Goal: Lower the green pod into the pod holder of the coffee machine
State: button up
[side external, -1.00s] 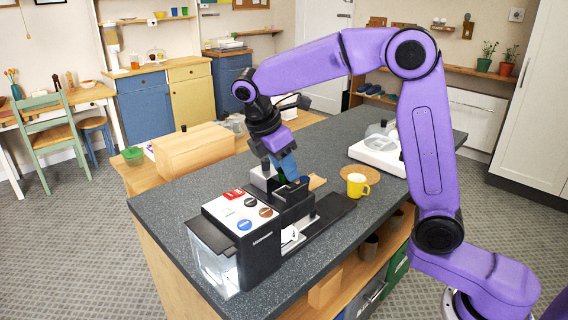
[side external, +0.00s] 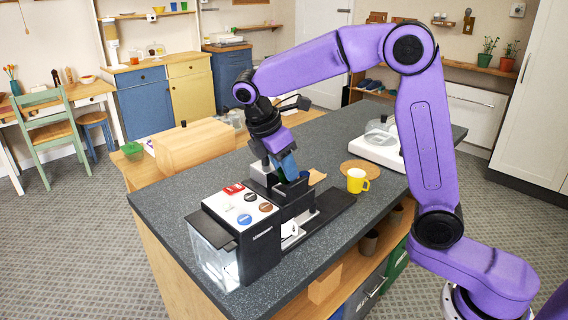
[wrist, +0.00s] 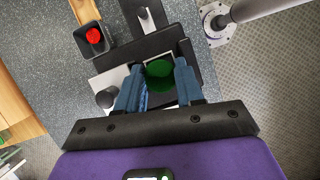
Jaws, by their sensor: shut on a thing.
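The green pod (wrist: 160,74) sits between the two blue fingers of my gripper (wrist: 158,80) in the wrist view, and the fingers are shut on it. In the side view my gripper (side external: 287,170) points down over the back part of the coffee machine (side external: 262,250), close to its dark upper parts. The wrist view shows black and pale parts of the machine (wrist: 112,78) around and below the pod. The holder's opening is hidden by the pod and fingers, so I cannot tell whether the pod touches it.
A yellow mug (side external: 356,181) stands on the counter (side external: 170,205) right of the machine, near a round wooden mat (side external: 368,167) and a white scale-like device (side external: 375,150). A small dark container with a red thing (wrist: 93,36) shows in the wrist view. The counter's left front is clear.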

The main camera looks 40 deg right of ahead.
jog(key=o, duration=1.1)
jog(key=v, duration=1.7)
jog(key=shift+w+r, duration=0.15)
jog(key=shift+r, duration=0.05)
jog(key=shift+f, duration=0.1)
jog(key=s+d+f+m+y, duration=0.1)
jog(key=s+d+f, duration=0.2)
jog(key=s+f, duration=0.4)
jog(key=s+d+f+m+y, duration=0.1)
jog(key=s+d+f+y, duration=0.1)
jog(key=s+f, duration=0.5)
jog(key=s+d+f+m+t+y, duration=0.1)
jog(key=s+d+f, duration=0.2)
jog(key=s+f, duration=0.4)
jog(key=shift+s+d+f+y, duration=0.1)
jog(key=shift+s+y, duration=0.05)
jog(key=shift+s, duration=1.35)
jog(key=shift+s+d+y, duration=0.1)
jog(key=shift+s, duration=1.35)
jog(key=shift+s+d+f+y, duration=0.1)
jog(key=shift+s+d+y, duration=0.05)
jog(key=shift+s, duration=1.35)
